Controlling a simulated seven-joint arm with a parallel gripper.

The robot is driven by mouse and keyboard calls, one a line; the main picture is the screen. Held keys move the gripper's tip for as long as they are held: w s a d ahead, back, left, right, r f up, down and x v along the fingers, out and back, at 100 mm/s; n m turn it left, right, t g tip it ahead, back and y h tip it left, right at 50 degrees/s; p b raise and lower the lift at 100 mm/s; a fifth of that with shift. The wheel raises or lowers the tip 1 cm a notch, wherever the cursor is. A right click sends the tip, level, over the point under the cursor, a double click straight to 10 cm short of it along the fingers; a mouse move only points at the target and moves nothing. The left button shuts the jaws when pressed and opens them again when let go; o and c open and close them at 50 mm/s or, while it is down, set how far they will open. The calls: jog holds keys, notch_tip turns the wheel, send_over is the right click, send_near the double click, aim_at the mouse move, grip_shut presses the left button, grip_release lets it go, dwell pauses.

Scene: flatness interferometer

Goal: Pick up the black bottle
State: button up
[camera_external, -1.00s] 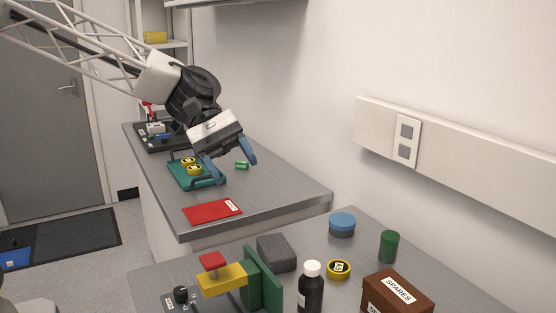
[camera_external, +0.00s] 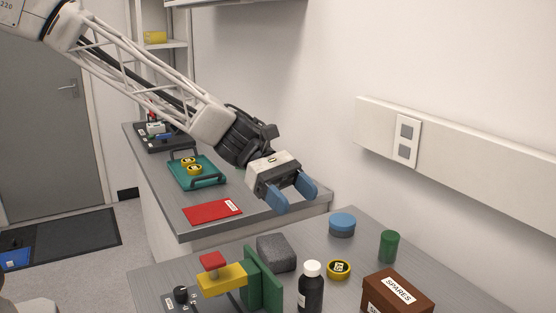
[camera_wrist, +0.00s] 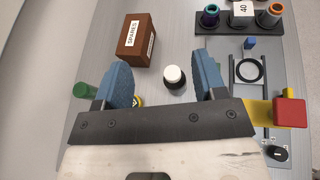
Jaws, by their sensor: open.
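The black bottle (camera_external: 311,291) has a white cap and a white label.
A brown SPARES box (camera_external: 397,292), a yellow tape roll (camera_external: 339,269), a grey block (camera_external: 276,252), a blue-lidded tub (camera_external: 342,224) and a green cylinder (camera_external: 388,246) surround the bottle.

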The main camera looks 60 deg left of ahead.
send_near(318, 274)
jog(key=shift+x, duration=1.1)
jog(key=shift+f, duration=0.1)
jog(key=shift+d, duration=0.1)
jog(key=shift+x, duration=1.15)
jog(key=shift+d, duration=0.1)
jog(key=shift+x, duration=2.5)
grip_shut()
